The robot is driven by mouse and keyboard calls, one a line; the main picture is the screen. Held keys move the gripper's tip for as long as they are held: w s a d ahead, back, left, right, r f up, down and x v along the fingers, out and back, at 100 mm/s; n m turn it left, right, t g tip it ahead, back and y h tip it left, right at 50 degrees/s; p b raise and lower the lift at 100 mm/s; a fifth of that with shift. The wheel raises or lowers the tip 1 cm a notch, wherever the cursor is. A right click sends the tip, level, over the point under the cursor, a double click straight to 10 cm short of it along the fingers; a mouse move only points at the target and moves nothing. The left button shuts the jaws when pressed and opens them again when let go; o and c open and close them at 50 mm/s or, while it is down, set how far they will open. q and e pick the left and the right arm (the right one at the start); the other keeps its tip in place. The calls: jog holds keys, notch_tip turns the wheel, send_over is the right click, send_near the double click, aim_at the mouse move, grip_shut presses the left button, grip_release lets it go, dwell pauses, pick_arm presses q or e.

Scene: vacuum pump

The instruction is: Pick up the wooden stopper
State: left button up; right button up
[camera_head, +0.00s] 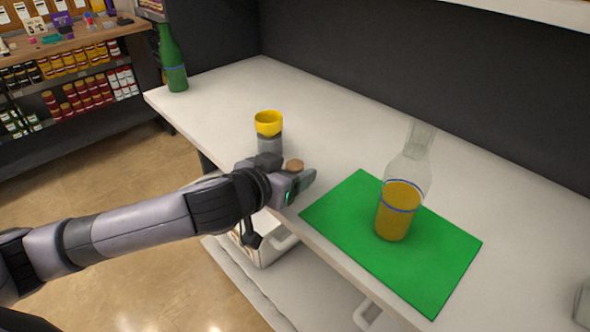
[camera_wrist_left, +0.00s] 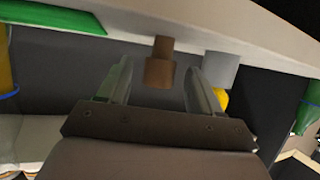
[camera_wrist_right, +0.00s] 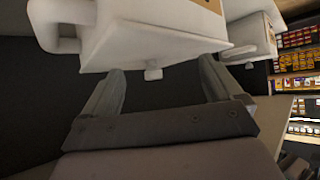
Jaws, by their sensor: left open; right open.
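The wooden stopper (camera_head: 295,165) is small and brown. In the head view it shows just behind my left gripper (camera_head: 303,184), near the counter's front edge. In the left wrist view the stopper (camera_wrist_left: 160,70) appears upside down, narrower at its counter end. It lies in line with the gap between the fingers of my open left gripper (camera_wrist_left: 160,80). No contact with either finger is clear. My right gripper (camera_wrist_right: 162,80) is open and empty in the right wrist view, close to a white container (camera_wrist_right: 150,40). It is not visible in the head view.
A grey cylinder with a yellow cup-like top (camera_head: 269,123) stands close behind the stopper. A bottle of orange liquid (camera_head: 395,215) stands on a green mat (camera_head: 450,245) to the right. A green bottle (camera_head: 172,60) stands at the far left. The counter's middle (camera_head: 330,125) is clear.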

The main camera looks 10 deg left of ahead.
aim_at(299, 166)
pick_arm(q)
jog(key=shift+x, duration=1.8)
pick_arm(e)
jog(key=shift+r, duration=0.25)
pick_arm(q)
jog(key=c, duration=1)
jog(key=shift+c, duration=0.2)
jog(key=shift+r, duration=0.15)
